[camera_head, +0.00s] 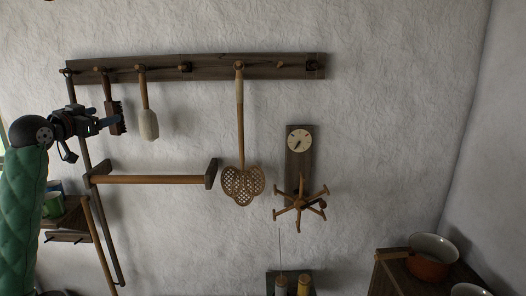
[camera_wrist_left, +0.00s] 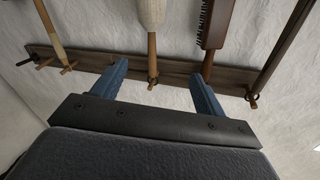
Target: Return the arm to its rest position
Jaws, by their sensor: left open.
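My left arm comes in from the left edge in its green quilted sleeve. Its gripper (camera_head: 112,122) is raised in front of the wall, overlapping the lower part of the hanging brush (camera_head: 108,90) in the head view. In the left wrist view the two blue fingers of the gripper (camera_wrist_left: 160,72) are apart, with nothing held between them. The handle of the pale-headed tool (camera_wrist_left: 152,45) appears behind the gap. The brush also shows in the wrist view (camera_wrist_left: 215,25), behind the right finger. My right gripper is in neither view.
A wooden peg rail (camera_head: 210,67) holds the brush, the pale-headed tool (camera_head: 148,122) and a woven beater (camera_head: 242,185). A wooden bar (camera_head: 150,180) is below. A dial board (camera_head: 299,140) hangs right. A shelf with mugs (camera_head: 52,203) is near my sleeve. Pots (camera_head: 432,256) stand lower right.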

